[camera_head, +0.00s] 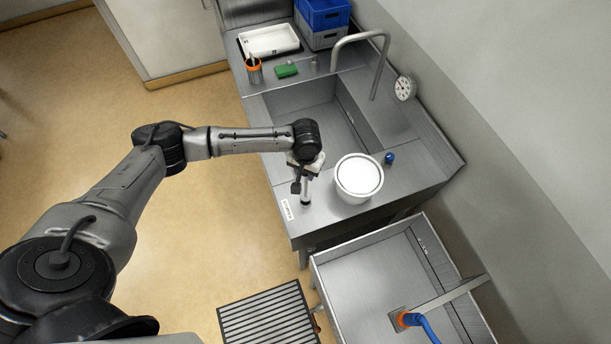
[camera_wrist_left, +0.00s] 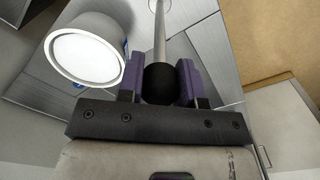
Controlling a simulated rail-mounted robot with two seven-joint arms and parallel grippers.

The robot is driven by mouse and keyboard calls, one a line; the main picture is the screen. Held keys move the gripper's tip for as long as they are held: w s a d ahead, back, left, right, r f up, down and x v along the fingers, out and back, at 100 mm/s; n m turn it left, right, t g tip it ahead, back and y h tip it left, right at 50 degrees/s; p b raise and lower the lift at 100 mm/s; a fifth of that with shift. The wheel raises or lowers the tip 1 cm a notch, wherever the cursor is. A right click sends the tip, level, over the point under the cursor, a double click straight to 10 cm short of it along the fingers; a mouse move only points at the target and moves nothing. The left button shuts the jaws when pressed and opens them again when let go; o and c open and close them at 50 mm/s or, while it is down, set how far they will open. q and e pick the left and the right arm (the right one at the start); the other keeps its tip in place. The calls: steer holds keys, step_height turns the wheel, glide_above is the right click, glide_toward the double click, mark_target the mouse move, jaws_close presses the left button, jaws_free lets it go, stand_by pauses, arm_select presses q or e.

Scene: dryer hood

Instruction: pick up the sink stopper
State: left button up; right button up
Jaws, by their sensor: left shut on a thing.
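The sink stopper (camera_wrist_left: 160,30) looks like a thin metal tube with a black rounded end. In the left wrist view that black end sits between the purple finger pads of my left gripper (camera_wrist_left: 160,84). In the head view my left gripper (camera_head: 305,168) is over the counter's near end, pointing down. It is shut on the stopper, whose pale tube (camera_head: 306,190) shows below the fingers. I cannot tell whether its lower end touches the counter. My right gripper is not in view.
A white bucket (camera_head: 358,178) stands close to the right of the gripper, with a small blue object (camera_head: 389,158) beyond it. The sink basin (camera_head: 312,112) lies behind, with a curved faucet (camera_head: 384,65). A lower metal tray (camera_head: 375,285) stands in front.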

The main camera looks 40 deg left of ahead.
arm_select(q)
steer(key=d+r+p, duration=0.4)
steer(key=d+r, duration=0.7)
steer(key=r, duration=0.1)
steer(key=shift+d+r, duration=0.3)
steer(key=shift+r, duration=0.05)
stand_by(0.9)
steer(key=shift+w, duration=0.1)
stand_by(0.4)
